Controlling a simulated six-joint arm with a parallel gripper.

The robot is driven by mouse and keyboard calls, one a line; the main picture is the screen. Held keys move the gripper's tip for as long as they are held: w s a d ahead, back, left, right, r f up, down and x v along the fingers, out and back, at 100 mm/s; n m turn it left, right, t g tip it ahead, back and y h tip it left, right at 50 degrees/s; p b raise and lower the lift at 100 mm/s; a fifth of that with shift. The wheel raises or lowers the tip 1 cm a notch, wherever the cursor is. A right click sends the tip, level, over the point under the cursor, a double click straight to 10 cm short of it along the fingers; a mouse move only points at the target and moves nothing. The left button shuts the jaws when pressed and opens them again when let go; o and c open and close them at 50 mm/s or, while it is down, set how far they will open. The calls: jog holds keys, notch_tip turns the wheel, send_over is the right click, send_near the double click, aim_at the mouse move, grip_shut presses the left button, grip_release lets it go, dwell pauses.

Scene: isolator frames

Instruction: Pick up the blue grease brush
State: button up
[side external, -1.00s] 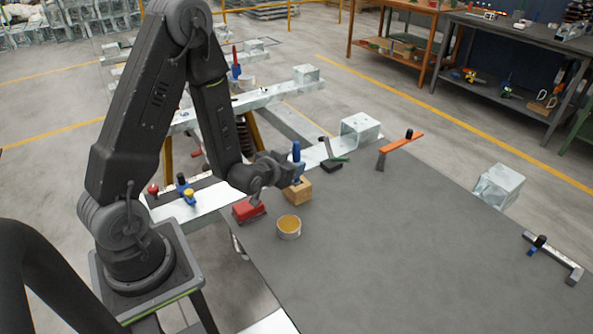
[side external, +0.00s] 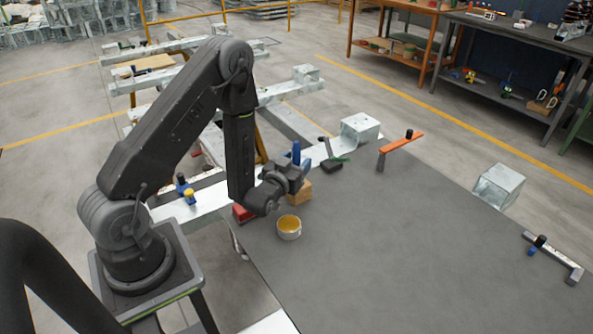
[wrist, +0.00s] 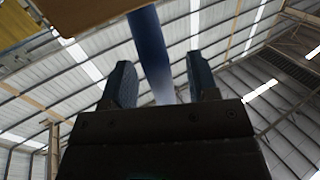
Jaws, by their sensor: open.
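The blue grease brush (side external: 296,149) stands upright by the wooden block (side external: 304,192) near the table's left edge. In the wrist view its blue handle (wrist: 149,48) runs between the two fingers of my gripper (wrist: 160,82), below the wooden block (wrist: 85,10). My gripper (side external: 299,170) is open around the handle, with a gap visible on both sides. The brush's lower part is hidden behind the gripper and block in the side view.
A round tin with yellow contents (side external: 289,228) stands just in front of my gripper. A red block (side external: 243,214) lies to its left, partly hidden. A dark clamp-like tool (side external: 331,160) and an orange-handled tool (side external: 400,143) are farther back. The table's middle is clear.

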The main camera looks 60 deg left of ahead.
jog(key=shift+x, duration=1.05)
grip_shut()
